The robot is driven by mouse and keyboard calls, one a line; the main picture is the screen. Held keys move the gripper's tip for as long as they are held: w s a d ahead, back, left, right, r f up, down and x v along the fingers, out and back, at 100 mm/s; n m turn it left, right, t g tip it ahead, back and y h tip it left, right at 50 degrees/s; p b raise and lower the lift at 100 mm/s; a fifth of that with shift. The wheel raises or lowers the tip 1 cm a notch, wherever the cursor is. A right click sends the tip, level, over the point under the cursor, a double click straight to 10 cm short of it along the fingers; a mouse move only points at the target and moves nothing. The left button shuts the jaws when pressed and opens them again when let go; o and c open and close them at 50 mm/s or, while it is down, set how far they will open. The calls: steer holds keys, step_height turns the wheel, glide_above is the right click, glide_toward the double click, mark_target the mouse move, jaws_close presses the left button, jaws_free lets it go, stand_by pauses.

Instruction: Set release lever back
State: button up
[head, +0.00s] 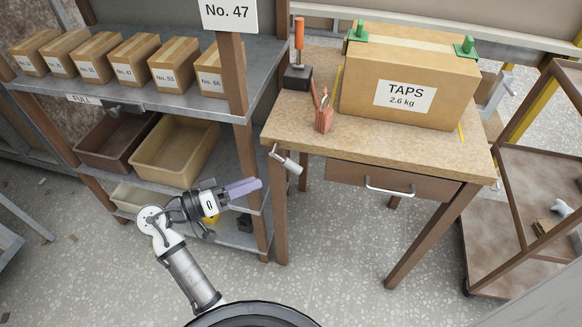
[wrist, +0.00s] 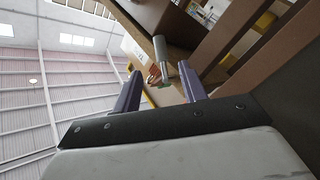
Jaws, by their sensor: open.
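A small metal lever (head: 286,160) with a grey cylindrical grip sticks out from the left front corner of the wooden workbench (head: 310,138). In the wrist view the metal lever (wrist: 160,48) shows between and beyond my fingertips, apart from them. My gripper (head: 258,184) is open and empty, to the left of and a little below this lever, its purple fingers pointing toward the bench. The open fingers also show in the wrist view (wrist: 160,72). An orange-handled upright lever (head: 299,35) on a black block stands at the back left of the bench top. No label shows which is the release lever.
A carton marked TAPS (head: 410,75) with green clamps sits on the bench. A drawer (head: 370,180) is shut below. Left, a shelf (head: 180,102) holds small numbered boxes, with bins beneath. A brown rack (head: 520,220) stands at right. Floor before the bench is clear.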

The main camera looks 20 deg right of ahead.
mark_target(293, 168)
steer(key=d, duration=0.4)
steer(key=w+d+p, duration=0.1)
steer(key=d, duration=0.6)
steer(key=shift+w+d+p, duration=0.2)
steer(key=shift+d+p, duration=0.1)
steer(key=shift+p, duration=0.05)
jaws_close()
